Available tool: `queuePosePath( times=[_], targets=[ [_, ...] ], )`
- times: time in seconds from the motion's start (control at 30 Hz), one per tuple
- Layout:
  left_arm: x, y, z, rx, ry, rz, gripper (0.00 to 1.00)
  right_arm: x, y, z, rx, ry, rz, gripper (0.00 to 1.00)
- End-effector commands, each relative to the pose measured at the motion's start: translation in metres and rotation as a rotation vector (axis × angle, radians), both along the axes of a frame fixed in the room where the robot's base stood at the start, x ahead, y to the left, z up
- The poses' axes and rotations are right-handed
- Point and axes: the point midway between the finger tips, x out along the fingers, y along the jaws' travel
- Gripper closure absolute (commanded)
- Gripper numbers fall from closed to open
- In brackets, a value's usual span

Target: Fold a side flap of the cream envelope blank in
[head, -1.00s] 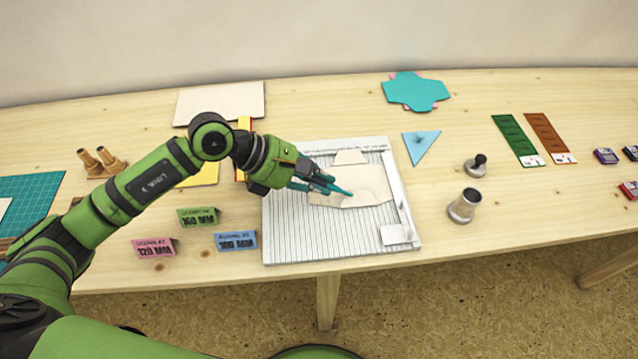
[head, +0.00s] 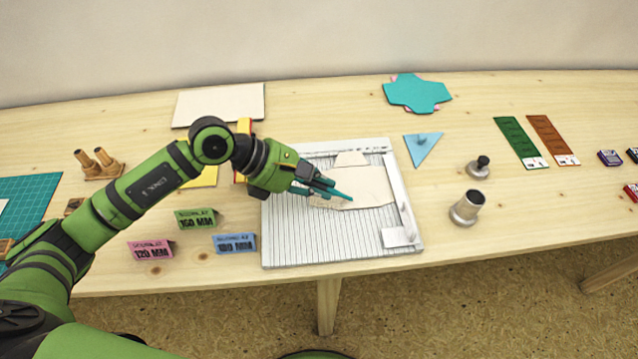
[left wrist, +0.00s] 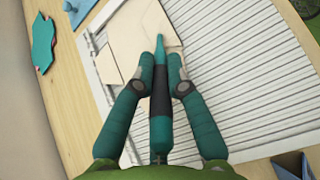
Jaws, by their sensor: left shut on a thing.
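The cream envelope blank (head: 372,183) lies on the white grooved scoring board (head: 290,245), with a narrower flap pointing to the back. The blank also shows in the left wrist view (left wrist: 125,45), partly hidden by my fingers. My left gripper (head: 318,187) is shut on a teal tool with a black grip (left wrist: 160,100). The tool's pointed tip (left wrist: 160,40) is over the blank; whether it touches the card I cannot tell. The blank's left part is hidden behind my gripper in the head view. My right gripper is out of view.
A small white block (head: 398,237) sits at the board's front right corner. Pink, green and blue label cards (head: 235,243) stand left of the board. A teal blank (head: 417,93) lies behind.

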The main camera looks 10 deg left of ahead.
Motion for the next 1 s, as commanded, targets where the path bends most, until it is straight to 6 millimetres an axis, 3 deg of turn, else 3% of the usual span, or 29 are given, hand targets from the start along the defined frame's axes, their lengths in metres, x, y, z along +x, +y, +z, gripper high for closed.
queuePosePath(
  times=[0.27,1.0],
  targets=[
    [0.000,0.000,0.003,0.002,0.002,-0.001,1.00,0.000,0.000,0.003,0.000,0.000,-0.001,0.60],
    [0.000,0.000,0.055,0.001,0.001,-0.001,1.00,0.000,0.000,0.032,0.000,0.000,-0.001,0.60]
  ],
)
